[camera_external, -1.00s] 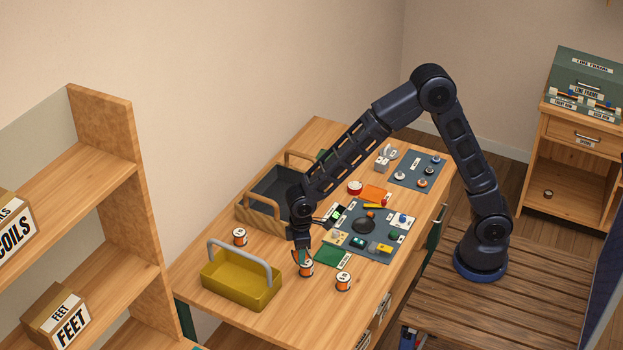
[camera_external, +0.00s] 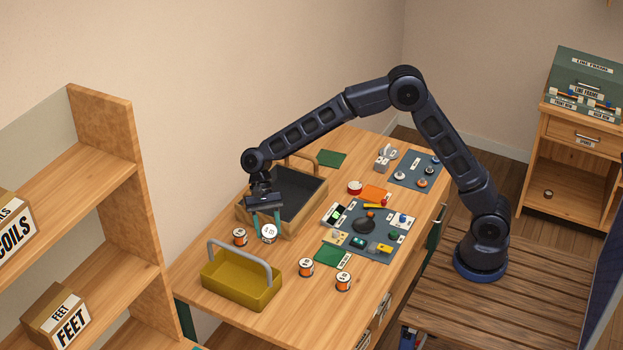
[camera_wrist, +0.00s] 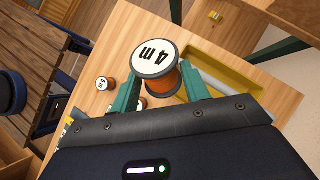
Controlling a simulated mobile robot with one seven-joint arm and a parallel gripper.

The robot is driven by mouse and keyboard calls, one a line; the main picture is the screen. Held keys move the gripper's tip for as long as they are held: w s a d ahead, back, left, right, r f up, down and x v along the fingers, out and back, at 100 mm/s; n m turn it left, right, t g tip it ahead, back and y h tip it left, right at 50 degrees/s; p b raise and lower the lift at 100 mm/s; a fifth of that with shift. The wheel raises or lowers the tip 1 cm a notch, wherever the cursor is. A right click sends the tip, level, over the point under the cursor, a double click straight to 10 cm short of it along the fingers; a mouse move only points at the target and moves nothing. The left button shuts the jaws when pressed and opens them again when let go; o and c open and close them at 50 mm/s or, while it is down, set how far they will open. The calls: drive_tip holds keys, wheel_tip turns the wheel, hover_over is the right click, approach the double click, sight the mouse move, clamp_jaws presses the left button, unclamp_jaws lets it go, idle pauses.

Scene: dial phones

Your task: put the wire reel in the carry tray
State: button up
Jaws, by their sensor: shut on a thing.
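My gripper (camera_external: 265,218) is shut on a wire reel (camera_external: 269,236) with a white face and orange winding, held above the table. In the wrist view my gripper (camera_wrist: 158,88) has the reel (camera_wrist: 153,60) between its green fingers, its face marked "4 m". A yellow tray (camera_external: 240,289) with a grey arched handle stands at the near left of the table, below and left of the held reel. It also shows in the wrist view (camera_wrist: 247,88). A wooden tray (camera_external: 292,225) with a dark inside and wooden handles stands behind the gripper, partly hidden by it.
Another reel (camera_external: 239,236) stands behind the yellow tray. Two more reels, one nearer (camera_external: 306,267) and one at the front (camera_external: 343,281), stand right of it. A grey mat (camera_external: 375,248) with small parts and a green sheet (camera_external: 331,255) lie further right.

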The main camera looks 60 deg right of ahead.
drive_tip(key=w+a+r+m+t+y, duration=0.2)
drive_tip(key=w+r+m+t+y, duration=0.5)
drive_tip(key=r+m, duration=0.3)
wheel_tip(320, 180, up, 3)
drive_tip(key=shift+w+a+f+m+t, duration=0.1)
drive_tip(key=shift+w+a+m+t, duration=0.35)
drive_tip(key=shift+w, duration=0.35)
wheel_tip(320, 180, down, 20)
drive_tip(key=shift+d+r, duration=0.1)
drive_tip(key=shift+r, duration=0.1)
drive_tip(key=o, duration=1.1)
drive_tip(key=shift+f, duration=0.1)
